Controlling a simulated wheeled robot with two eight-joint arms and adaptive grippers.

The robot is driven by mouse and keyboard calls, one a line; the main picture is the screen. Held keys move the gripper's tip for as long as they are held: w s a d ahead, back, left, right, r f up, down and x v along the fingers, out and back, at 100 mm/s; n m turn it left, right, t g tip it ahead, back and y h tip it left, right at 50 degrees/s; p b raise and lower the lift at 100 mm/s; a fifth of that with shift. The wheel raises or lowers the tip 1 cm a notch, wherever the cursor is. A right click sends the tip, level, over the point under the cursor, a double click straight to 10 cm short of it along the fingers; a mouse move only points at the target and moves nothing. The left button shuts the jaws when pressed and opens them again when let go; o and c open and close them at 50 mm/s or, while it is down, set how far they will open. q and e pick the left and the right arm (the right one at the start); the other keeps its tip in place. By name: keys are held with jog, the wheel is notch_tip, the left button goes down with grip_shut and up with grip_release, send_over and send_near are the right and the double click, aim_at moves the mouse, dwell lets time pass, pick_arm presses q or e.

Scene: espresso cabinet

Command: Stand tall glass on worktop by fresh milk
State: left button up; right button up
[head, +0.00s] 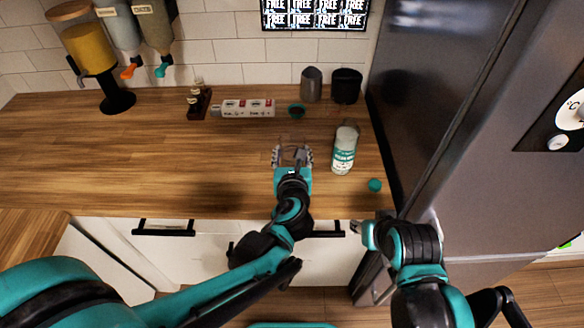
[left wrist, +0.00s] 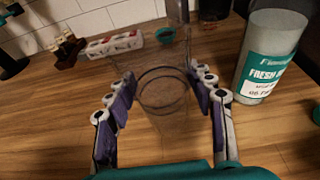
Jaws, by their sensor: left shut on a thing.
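My left gripper (head: 292,157) is over the worktop (head: 150,160), left of the fresh milk bottle (head: 344,150). It is shut on the clear tall glass (head: 294,148), which is faint in the head view. In the left wrist view the glass (left wrist: 164,85) stands between the two fingers (left wrist: 168,108), with its round base showing. I cannot tell whether the base touches the wood. The milk bottle, with white and teal label, also stands upright at the right of the wrist view (left wrist: 268,55), apart from the glass. My right gripper (head: 360,230) is low by the counter's front edge; its fingers are unclear.
A teal cap (head: 375,185) lies right of the bottle. A tall fridge (head: 450,90) bounds the right.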

aim_at(292, 164)
pick_arm(q)
notch_tip(292, 164, down, 4)
jog(key=shift+w+f+b, duration=0.15)
jog(key=shift+b, duration=1.1)
jog(key=shift+a, duration=0.1)
jog(key=o, duration=1.4)
